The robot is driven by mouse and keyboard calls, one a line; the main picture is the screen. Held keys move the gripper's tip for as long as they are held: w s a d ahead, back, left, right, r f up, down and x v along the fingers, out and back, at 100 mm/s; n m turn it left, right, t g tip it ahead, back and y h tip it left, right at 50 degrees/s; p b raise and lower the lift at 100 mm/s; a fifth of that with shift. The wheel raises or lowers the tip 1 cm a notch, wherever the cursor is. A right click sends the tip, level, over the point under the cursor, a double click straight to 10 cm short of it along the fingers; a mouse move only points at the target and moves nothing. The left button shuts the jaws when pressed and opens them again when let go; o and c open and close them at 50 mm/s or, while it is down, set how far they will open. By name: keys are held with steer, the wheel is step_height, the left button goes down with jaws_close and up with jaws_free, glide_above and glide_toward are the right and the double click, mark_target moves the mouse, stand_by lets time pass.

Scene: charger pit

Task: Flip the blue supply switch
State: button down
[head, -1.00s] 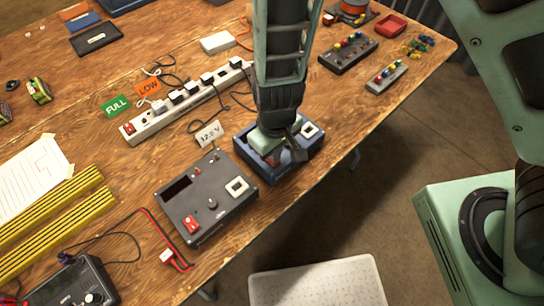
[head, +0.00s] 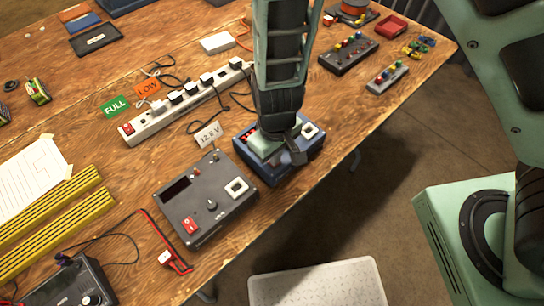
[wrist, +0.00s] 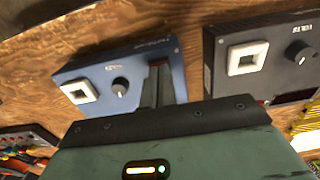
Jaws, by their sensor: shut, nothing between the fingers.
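The blue supply (head: 292,168) sits near the table's front edge, under my gripper (head: 278,150), which covers much of its top in the head view. A red display (head: 247,134) shows at its left, a white square socket (head: 310,130) at its far right. In the wrist view the blue supply (wrist: 98,72) shows its dark knob (wrist: 120,87) and white socket (wrist: 78,91). My gripper (wrist: 159,80) is shut and empty, its fingers over the end of the supply beside the knob.
A dark grey supply (head: 207,198) with a red switch (head: 190,225) stands close to the left. A "12.6V" tag (head: 209,135) and a power strip (head: 190,105) with cables lie behind.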

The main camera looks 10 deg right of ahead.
step_height(320, 180, up, 7)
steer(key=p, duration=0.6)
stand_by(0.6)
steer(key=s+r+g+y, duration=0.15)
steer(key=s+r, duration=0.35)
steer(key=r, duration=0.8)
steer(key=s+d+r+n+t, duration=0.1)
steer(key=s+d+r, duration=0.5)
steer(key=d+r, duration=0.2)
steer(key=shift+s+r+h, duration=0.15)
steer(key=shift+r+h, duration=0.3)
steer(key=shift+r, duration=0.45)
steer(key=shift+t, duration=0.25)
